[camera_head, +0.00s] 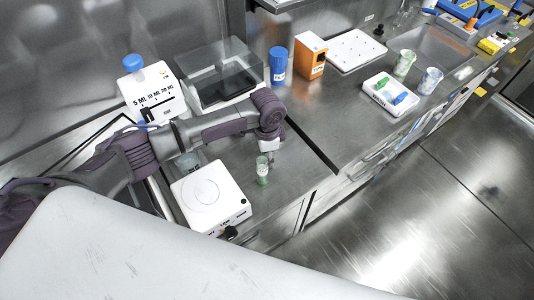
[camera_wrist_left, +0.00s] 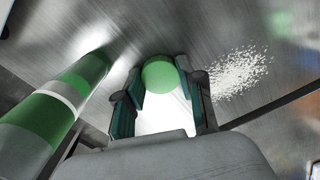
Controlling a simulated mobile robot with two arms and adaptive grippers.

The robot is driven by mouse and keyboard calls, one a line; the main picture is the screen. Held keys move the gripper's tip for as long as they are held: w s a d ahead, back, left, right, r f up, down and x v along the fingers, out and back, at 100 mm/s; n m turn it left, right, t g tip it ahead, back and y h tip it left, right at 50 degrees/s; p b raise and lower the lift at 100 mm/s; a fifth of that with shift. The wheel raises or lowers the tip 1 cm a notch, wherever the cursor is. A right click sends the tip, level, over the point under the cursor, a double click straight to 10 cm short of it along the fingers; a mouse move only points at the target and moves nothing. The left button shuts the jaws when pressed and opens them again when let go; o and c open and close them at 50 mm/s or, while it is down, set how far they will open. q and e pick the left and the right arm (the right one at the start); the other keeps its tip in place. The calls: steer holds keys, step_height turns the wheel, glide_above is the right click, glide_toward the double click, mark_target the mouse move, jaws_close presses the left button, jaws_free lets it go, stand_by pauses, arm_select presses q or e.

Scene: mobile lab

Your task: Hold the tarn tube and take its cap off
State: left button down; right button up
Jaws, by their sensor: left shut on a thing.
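My left gripper (camera_wrist_left: 162,98) is shut on a pale thing with a round green end (camera_wrist_left: 160,74), which shows between its fingers in the left wrist view. I cannot tell whether this is a cap or part of the tube. A cylinder banded green, white and grey (camera_wrist_left: 62,100) slants beside the fingers on the left. In the head view, my left gripper (camera_head: 267,152) points down just above a small upright tube with green on it (camera_head: 262,170), near the bench's front edge. I cannot read a tarn label. My right gripper is not in view.
A white device with a round plate (camera_head: 205,196) stands left of the tube. A dark clear-lidded box (camera_head: 218,75) is behind my arm. Bench between tube and tray is mostly clear.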

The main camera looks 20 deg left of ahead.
arm_select(q)
steer(key=shift+f, duration=0.1)
steer(key=c, duration=0.7)
jaws_free()
